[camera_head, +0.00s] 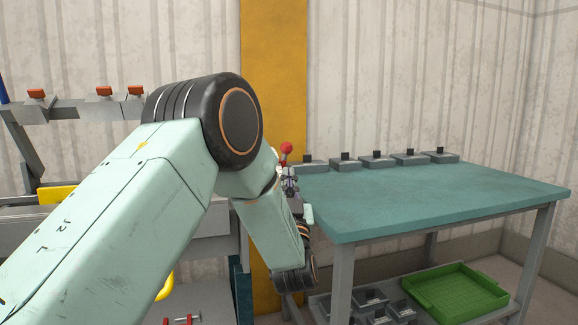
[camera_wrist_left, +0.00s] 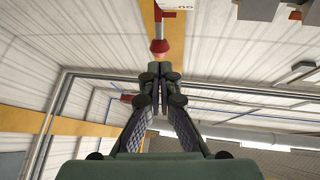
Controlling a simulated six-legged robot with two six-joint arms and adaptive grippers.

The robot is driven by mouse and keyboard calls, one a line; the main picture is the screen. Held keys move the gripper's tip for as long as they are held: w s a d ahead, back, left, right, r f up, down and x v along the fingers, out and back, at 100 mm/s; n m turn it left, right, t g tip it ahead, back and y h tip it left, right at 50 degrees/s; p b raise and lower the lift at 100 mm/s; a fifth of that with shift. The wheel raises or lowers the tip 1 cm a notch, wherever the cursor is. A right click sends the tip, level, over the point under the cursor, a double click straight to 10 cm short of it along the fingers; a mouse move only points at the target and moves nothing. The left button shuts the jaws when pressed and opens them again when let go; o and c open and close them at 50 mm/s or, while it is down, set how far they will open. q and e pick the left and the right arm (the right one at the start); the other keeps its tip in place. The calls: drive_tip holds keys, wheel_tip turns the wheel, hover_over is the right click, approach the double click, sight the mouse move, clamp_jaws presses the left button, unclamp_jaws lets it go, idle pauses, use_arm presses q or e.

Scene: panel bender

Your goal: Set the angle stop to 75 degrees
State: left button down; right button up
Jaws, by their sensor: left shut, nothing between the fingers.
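My left arm reaches across the head view, and its gripper (camera_head: 290,182) is small and partly hidden beside the left end of the teal table. A red ball knob (camera_head: 286,148) shows just above it. In the left wrist view my left gripper (camera_wrist_left: 160,74) is shut and empty, its fingertips together. A red knob (camera_wrist_left: 159,46) lies just past the tips on a thin stem; I cannot tell whether they touch. A pale plate with a red edge and dark marks (camera_wrist_left: 174,5) is at the top edge. The marks are too small to read, so the set angle cannot be told.
The teal table (camera_head: 430,200) stands at right, with several grey blocks (camera_head: 377,159) along its back edge. A green crate (camera_head: 456,290) and more blocks are on its lower shelf. Orange-topped parts (camera_head: 104,91) sit on a grey frame at left, partly behind my arm.

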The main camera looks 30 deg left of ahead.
sight(287, 153)
use_arm(q)
drive_tip(key=b+x, duration=0.1)
drive_tip(key=x, duration=0.3)
drive_tip(key=shift+w+a+r, duration=0.1)
drive_tip(key=shift+w+r, duration=0.15)
drive_tip(key=shift+r, duration=0.05)
drive_tip(key=shift+w+a+r, duration=0.1)
drive_tip(key=shift+w+a, duration=0.1)
drive_tip(key=shift+w, duration=0.1)
drive_tip(key=shift+r, duration=0.15)
drive_tip(key=shift+w+a+r+p, duration=0.3)
drive_tip(key=shift+w+r+p, duration=0.05)
drive_tip(key=shift+p, duration=0.35)
drive_tip(key=shift+f, duration=0.25)
